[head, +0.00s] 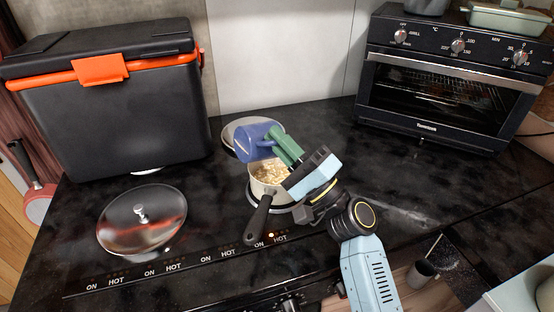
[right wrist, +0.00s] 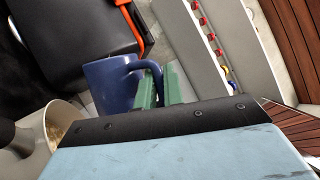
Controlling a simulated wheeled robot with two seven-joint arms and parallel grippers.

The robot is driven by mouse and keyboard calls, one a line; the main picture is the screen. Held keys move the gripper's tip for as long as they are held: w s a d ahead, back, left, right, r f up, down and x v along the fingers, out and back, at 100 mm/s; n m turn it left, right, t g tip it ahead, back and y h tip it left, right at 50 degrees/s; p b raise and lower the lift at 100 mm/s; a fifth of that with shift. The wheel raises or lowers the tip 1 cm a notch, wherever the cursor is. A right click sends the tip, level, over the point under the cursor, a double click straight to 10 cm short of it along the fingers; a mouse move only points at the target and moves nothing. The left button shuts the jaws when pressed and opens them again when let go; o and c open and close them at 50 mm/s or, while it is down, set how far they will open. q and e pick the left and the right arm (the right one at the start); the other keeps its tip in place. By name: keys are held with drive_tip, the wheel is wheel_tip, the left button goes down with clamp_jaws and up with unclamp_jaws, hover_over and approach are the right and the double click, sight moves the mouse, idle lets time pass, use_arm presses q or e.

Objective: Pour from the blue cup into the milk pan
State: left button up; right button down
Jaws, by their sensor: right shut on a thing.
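The blue cup (head: 254,143) is held in the air above the milk pan, and it looks tilted. Its mouth is turned away, so I cannot see inside it. My right gripper (head: 286,150) is shut on the cup's handle with its green fingers, which also show in the right wrist view (right wrist: 160,88) beside the blue cup (right wrist: 108,84). The milk pan (head: 258,222) has a dark handle pointing to the front and stands on the hob below the cup. Pale beige bits (head: 270,172) lie in it. My left gripper is not in view.
A glass lid (head: 142,218) lies on the hob at left. A black cooler box (head: 115,115) with an orange latch stands behind it. A pale round dish or pan (head: 232,129) is behind the cup. A toaster oven (head: 440,85) stands at back right. The counter right of my arm is mostly clear.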

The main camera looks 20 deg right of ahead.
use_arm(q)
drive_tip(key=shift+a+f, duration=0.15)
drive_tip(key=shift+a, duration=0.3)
use_arm(e)
drive_tip(key=shift+d+r+m, duration=0.1)
drive_tip(key=shift+d+m, duration=0.05)
drive_tip(key=shift+m, duration=0.25)
use_arm(q)
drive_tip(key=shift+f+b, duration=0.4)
drive_tip(key=shift+b, duration=0.1)
use_arm(e)
drive_tip(key=shift+w+d+m+t+h, duration=0.1)
drive_tip(key=shift+d+m+t+h, duration=0.15)
drive_tip(key=shift+m+t+h, duration=0.3)
drive_tip(key=shift+w+d+m+t+h, duration=0.1)
drive_tip(key=shift+d+m+t+h, duration=0.25)
drive_tip(key=shift+m, duration=0.3)
